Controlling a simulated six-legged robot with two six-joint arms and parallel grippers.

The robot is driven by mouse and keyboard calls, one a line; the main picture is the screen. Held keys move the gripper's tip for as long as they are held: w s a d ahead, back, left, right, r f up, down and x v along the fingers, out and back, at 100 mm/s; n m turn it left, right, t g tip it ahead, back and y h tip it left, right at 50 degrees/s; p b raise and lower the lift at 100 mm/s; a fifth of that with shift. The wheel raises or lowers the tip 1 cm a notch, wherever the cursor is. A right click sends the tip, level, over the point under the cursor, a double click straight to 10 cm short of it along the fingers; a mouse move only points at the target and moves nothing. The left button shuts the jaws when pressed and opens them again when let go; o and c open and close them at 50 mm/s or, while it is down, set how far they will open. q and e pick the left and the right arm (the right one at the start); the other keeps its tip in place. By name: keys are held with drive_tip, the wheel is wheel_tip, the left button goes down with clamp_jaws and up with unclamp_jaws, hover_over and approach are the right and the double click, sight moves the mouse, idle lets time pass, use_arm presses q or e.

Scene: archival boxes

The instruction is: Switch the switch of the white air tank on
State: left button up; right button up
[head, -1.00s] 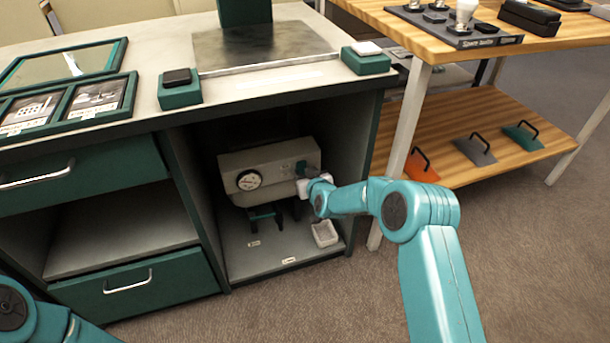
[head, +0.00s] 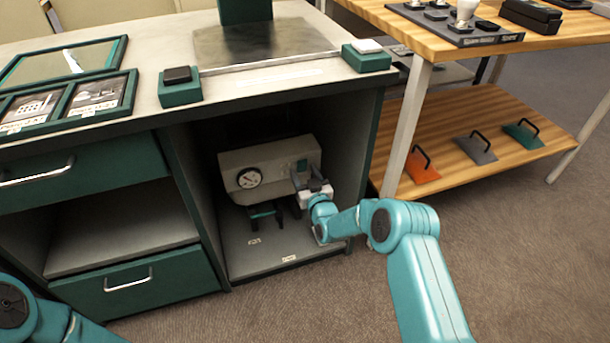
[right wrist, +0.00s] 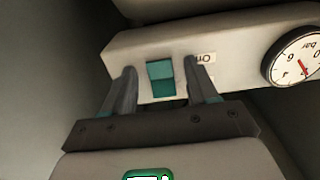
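The white air tank (head: 272,158) sits inside the open compartment of the cabinet, with a round gauge (head: 249,178) on its front. Its teal rocker switch (right wrist: 161,78) shows in the right wrist view, with an upside-down "On" label (right wrist: 209,58) to its right. My right gripper (head: 307,177) is at the right end of the tank's front. In the right wrist view the gripper (right wrist: 160,72) is open, its two fingers on either side of the switch; whether they touch the tank is unclear. My left gripper is out of view; only part of that arm shows at lower left.
The compartment's right wall (head: 358,140) stands close to my right gripper. The countertop (head: 145,60) is above it. Labels lie on the compartment floor (head: 248,262). A wooden shelf unit (head: 455,162) with several handled plates stands to the right.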

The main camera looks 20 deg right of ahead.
drive_tip(key=shift+s+r, duration=0.1)
drive_tip(key=shift+s, duration=0.1)
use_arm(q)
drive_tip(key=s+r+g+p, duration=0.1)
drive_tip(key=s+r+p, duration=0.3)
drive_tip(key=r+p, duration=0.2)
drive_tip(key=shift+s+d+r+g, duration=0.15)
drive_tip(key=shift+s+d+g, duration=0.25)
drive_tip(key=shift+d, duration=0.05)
use_arm(e)
drive_tip(key=s, duration=1.6)
drive_tip(key=shift+d, duration=0.3)
